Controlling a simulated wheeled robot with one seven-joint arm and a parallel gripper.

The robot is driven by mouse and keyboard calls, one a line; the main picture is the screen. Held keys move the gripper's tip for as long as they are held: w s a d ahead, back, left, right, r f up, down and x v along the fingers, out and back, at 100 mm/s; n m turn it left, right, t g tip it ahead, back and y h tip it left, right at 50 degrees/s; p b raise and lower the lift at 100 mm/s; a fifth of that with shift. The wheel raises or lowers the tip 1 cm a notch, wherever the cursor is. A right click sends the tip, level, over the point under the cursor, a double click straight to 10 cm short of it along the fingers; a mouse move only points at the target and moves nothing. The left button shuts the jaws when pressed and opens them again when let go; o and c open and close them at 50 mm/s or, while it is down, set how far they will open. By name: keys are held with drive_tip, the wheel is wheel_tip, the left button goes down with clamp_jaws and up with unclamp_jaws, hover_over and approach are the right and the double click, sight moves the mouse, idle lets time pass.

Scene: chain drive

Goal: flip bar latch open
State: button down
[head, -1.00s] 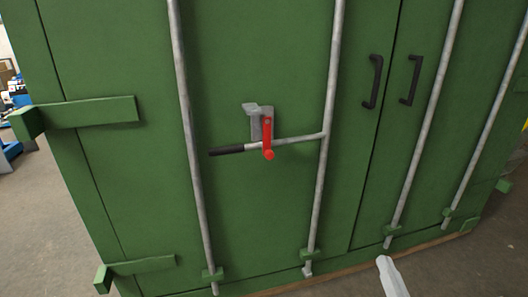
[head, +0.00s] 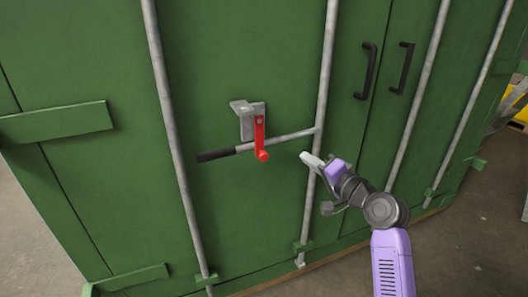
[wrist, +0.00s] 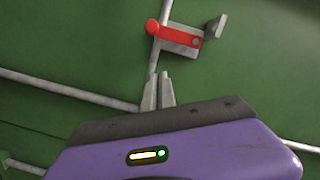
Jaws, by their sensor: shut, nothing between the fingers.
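The red bar latch (head: 260,140) hangs down from a grey bracket (head: 246,112) on the green door, its rounded red end low. It crosses in front of the grey handle bar (head: 285,137), which has a black grip (head: 216,155) at its left end. In the wrist view the red latch (wrist: 175,34) is at top centre, with the grey bracket (wrist: 214,27) to its right. My gripper (head: 308,158) is shut and empty, to the right of the latch and slightly lower, apart from it. In the wrist view its fingertips (wrist: 158,76) point toward the latch, below it.
Vertical grey lock rods (head: 327,90) run down the doors; one is close to my gripper. Two black pull handles (head: 366,71) are to the right. A green hinge strap (head: 60,122) is at left. The door face around the latch is clear.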

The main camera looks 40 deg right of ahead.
drive_tip(key=shift+a+f, duration=0.15)
drive_tip(key=shift+a, duration=0.05)
drive_tip(key=shift+w, duration=0.1)
drive_tip(key=p, duration=0.3)
approach(261, 139)
drive_tip(key=w+d+f, duration=0.3)
drive_tip(key=shift+w+a+f, duration=0.3)
drive_tip(key=shift+a, duration=0.1)
